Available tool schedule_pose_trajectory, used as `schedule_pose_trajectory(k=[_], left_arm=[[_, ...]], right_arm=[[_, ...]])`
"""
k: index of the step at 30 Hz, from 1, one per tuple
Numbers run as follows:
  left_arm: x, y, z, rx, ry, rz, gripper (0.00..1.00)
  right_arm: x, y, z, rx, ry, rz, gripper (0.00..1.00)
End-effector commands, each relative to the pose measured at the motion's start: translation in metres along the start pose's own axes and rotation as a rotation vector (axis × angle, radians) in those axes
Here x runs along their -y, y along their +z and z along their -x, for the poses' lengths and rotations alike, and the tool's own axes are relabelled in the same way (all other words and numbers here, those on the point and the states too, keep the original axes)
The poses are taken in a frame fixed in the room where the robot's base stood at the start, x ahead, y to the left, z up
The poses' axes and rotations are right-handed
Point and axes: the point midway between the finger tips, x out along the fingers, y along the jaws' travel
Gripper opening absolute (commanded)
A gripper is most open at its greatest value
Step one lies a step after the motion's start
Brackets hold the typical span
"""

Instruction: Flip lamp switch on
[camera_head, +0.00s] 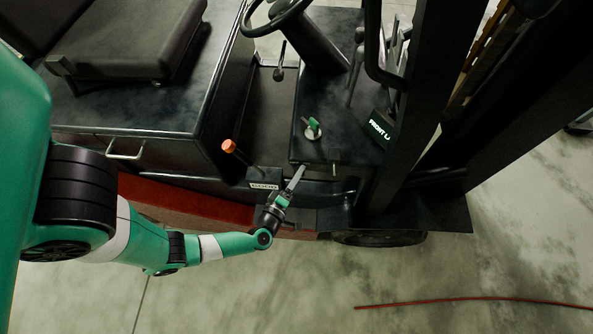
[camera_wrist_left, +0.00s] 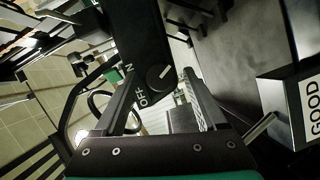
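The lamp switch is a dark round knob (camera_wrist_left: 160,78) with a pale pointer mark, on a black panel lettered OFF and, partly hidden, ON. In the left wrist view it appears between the fingers of my left gripper (camera_wrist_left: 160,74), beyond their tips. I cannot tell which label the pointer selects. In the head view the black box lettered FRONT (camera_head: 379,128) stands by the forklift mast, its lettering cut off. My left gripper (camera_head: 296,178) is below and left of that box, with its fingers apart and nothing between them. My right gripper is not in view.
An orange-topped lever (camera_head: 229,147) and a box marked GOOD (camera_head: 264,184) are left of my gripper. A small green-topped piece (camera_head: 313,127) sits on the dark deck. The steering wheel (camera_head: 273,14) and mast (camera_head: 407,110) border the area. A red line lies on the floor.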

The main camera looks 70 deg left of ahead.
Motion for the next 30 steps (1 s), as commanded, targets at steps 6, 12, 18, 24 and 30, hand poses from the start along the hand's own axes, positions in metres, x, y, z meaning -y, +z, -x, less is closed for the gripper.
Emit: schedule_pose_trajectory(k=[6,12,18,24,30], left_arm=[[0.000,0.000,0.000,0.000,0.000,0.001,0.74],[-0.001,0.001,0.010,0.005,0.000,0.001,0.74],[-0.002,0.003,0.043,0.012,0.002,-0.001,0.74],[-0.002,0.003,0.074,0.012,0.003,0.001,0.74],[-0.001,0.003,0.099,0.010,0.002,0.002,0.74]], right_arm=[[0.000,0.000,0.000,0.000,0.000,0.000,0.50],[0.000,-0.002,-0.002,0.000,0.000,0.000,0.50],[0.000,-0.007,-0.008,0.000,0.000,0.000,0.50],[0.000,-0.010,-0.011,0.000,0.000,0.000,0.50],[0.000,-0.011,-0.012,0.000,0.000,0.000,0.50]])
